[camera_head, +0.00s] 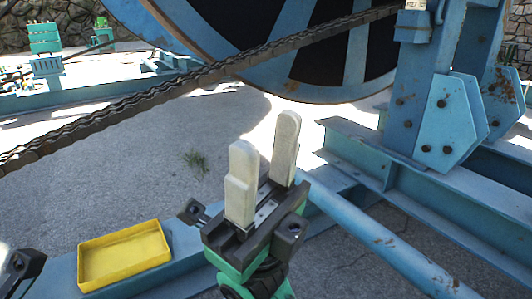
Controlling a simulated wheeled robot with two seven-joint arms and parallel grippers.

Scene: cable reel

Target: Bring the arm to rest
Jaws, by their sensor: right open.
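My right gripper (265,140) is near the middle of the head view, pointing up and away, with its arm coming in from the bottom. Its two pale fingers stand apart, with nothing between them. A small dark part at the lower left edge (18,272) looks like a piece of my left gripper. Its fingers are out of the picture, so its state is hidden.
A shallow yellow tray (125,257) on a blue beam at lower left looks empty. A large blue reel (225,42), a dark chain (150,92) and a blue post (403,95) stand beyond my right gripper. A blue pipe (375,240) runs right of it. Grey ground (130,160) is open at left.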

